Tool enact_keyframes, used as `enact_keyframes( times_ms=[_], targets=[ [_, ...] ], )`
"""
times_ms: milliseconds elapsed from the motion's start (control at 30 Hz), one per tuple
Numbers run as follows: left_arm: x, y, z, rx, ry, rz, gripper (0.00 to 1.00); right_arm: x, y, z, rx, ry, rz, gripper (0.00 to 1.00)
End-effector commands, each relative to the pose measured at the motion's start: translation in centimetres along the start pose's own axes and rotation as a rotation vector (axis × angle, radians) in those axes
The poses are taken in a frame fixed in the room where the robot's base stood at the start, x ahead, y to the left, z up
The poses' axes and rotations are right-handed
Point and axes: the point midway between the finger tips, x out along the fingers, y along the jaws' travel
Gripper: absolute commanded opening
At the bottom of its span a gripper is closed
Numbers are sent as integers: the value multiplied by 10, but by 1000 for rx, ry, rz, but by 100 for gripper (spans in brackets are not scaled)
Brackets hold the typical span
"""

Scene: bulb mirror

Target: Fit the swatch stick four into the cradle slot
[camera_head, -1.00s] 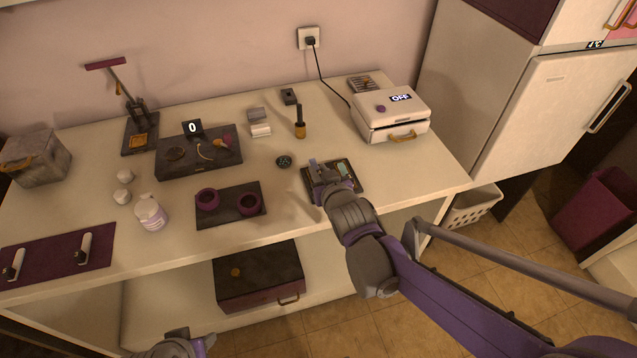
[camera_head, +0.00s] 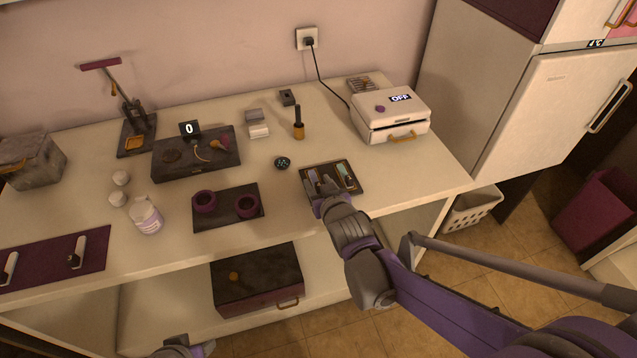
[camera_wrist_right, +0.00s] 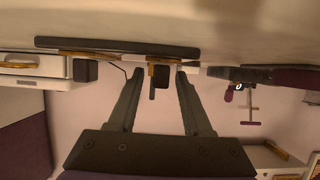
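A dark tray (camera_head: 352,196) lies near the front edge of the table, right of centre. It holds thin swatch sticks, among them a pale green one (camera_head: 346,177) and a purple one (camera_head: 312,177). Their numbers are too small to read, so I cannot tell which is four, and I cannot pick out the cradle slot. My right gripper (camera_head: 322,187) is over the tray's front left part. In the right wrist view its fingers (camera_wrist_right: 159,74) stand apart with nothing visible clasped between them. My left gripper (camera_head: 185,345) is at the bottom edge, mostly cut off.
A white box (camera_head: 391,117) with an OFF display is at the back right. A dark mat (camera_head: 228,219) with two purple rings lies to the left.

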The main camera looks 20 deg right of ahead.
Motion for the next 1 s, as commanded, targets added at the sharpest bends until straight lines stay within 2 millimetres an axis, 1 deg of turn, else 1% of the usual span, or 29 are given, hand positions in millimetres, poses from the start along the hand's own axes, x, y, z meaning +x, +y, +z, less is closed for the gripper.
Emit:
enact_keyframes(
  times_ms=[167,267,367,600,700,800,933,1000],
  targets=[
    [-1,0,0,0,1,0,50,-1,0,-2,0,0,0,50],
    [-4,0,-2,0,2,0,50,-8,0,-4,0,0,0,50],
    [-9,0,-3,0,3,0,50,-24,0,-4,0,1,0,50],
    [-24,0,-10,0,9,0,50,-77,0,-5,0,1,-1,50],
    [-29,0,-12,0,11,0,50,-95,0,-5,-1,0,-1,50],
    [-33,0,-13,0,12,0,50,-108,0,-5,0,0,0,50],
    [-36,0,-14,0,13,0,50,-118,0,-4,0,-2,0,50],
    [-36,0,-15,0,13,0,50,-124,2,1,1,-27,6,50]
  ],
)
